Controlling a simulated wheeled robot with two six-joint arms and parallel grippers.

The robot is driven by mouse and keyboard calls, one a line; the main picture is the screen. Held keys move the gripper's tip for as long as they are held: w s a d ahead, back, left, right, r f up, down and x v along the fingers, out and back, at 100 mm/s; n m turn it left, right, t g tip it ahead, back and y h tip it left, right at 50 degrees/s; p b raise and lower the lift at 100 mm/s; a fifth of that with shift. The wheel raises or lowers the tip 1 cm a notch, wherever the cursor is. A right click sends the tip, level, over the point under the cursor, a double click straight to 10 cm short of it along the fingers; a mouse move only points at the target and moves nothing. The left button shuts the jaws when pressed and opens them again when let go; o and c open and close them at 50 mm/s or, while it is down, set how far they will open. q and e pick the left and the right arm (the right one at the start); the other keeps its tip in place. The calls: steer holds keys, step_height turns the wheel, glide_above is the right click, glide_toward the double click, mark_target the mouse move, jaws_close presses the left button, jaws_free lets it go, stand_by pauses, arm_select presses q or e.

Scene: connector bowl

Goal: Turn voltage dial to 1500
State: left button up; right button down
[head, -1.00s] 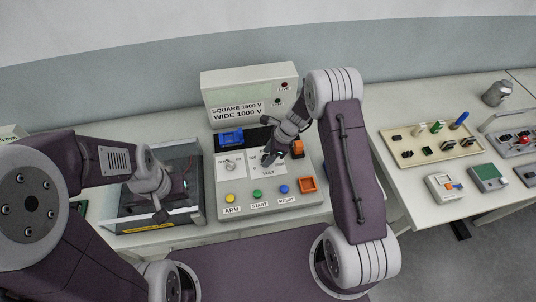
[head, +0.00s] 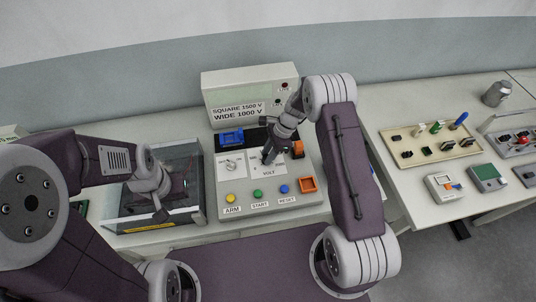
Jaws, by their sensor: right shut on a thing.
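The tester panel (head: 222,207) stands at the middle of the bench, with a sign (head: 237,112) reading "SQUARE 1500 V" and "WIDE 1000 V" on its back box. My right gripper (head: 270,160) points down at the panel's VOLT plate (head: 268,172) and is shut on the voltage dial. The dial and its pointer are hidden by the fingers. A second dial (head: 231,162) sits to the left on its own white plate.
The front row has a yellow ARM button (head: 230,198), a green START button (head: 257,194), a blue RESET button (head: 284,189) and an orange square socket (head: 308,184). Blue (head: 231,138) and orange (head: 297,148) connectors sit behind the dials. A connector tray (head: 407,159) stands at the right.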

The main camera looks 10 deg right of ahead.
steer(key=n, duration=0.2)
steer(key=n+g+b, duration=0.1)
steer(key=n, duration=0.1)
steer(key=shift+w+f+g, duration=0.1)
steer(key=shift+w+g, duration=0.05)
steer(key=shift+g, duration=0.15)
steer(key=shift+a+n+g+h+b, duration=0.1)
steer(key=shift+n+g+h+b, duration=0.25)
steer(key=shift+n, duration=0.5)
steer(key=shift+n+g+h+b, duration=0.2)
steer(key=shift+n+b, duration=0.25)
steer(key=shift+n, duration=0.4)
steer(key=c, duration=1.1)
jaws_free()
steer(key=shift+w+r, duration=0.2)
steer(key=shift+r, duration=0.3)
steer(key=b+v, duration=0.1)
steer(key=v, duration=0.7)
steer(key=shift+r+b, duration=0.15)
steer(key=shift+b, duration=0.15)
